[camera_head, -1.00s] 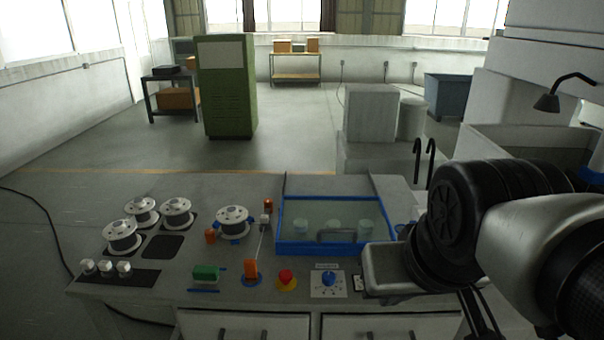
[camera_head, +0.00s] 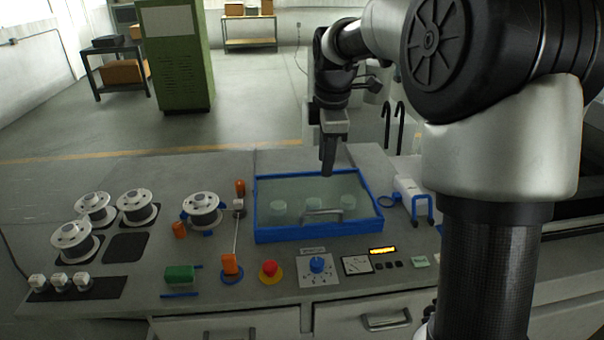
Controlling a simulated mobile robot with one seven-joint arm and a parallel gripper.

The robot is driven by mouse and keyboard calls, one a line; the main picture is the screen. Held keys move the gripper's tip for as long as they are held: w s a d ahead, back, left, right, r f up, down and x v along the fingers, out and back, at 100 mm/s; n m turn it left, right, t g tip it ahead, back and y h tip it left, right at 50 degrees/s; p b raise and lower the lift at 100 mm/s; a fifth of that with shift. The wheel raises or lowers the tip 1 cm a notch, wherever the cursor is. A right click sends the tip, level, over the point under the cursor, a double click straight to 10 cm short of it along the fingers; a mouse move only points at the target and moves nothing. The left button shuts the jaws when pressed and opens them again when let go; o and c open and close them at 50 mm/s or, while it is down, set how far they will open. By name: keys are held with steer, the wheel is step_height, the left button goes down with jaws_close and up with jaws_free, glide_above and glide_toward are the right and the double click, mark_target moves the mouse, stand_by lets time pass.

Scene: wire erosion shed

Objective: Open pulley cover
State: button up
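The pulley cover (camera_head: 262,234) is a clear panel in a blue frame, lying flat on the bench top in the head view. A grey bar handle (camera_head: 322,215) sits at its near side. Several pale round shapes, apparently pulleys, show through the panel. The cover looks shut. My gripper (camera_head: 328,172) points down over the far part of the cover, behind the handle in the picture. It looks apart from the handle and seems to hold nothing. Its dark fingers overlap from this angle, so their opening is unclear.
White spools (camera_head: 136,205) stand on the left of the bench. An orange lever (camera_head: 230,264), a red stop button (camera_head: 269,270) and a blue knob (camera_head: 317,265) line the front. A blue fork-shaped part (camera_head: 422,208) lies right of the cover. A green cabinet (camera_head: 177,60) stands behind.

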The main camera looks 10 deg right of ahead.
glide_toward(320, 212)
steer(key=f, duration=0.2)
steer(key=w+f, duration=0.1)
steer(key=f, duration=0.2)
steer(key=w+f, duration=0.1)
steer(key=f, duration=0.1)
steer(key=shift+f, duration=0.25)
jaws_close()
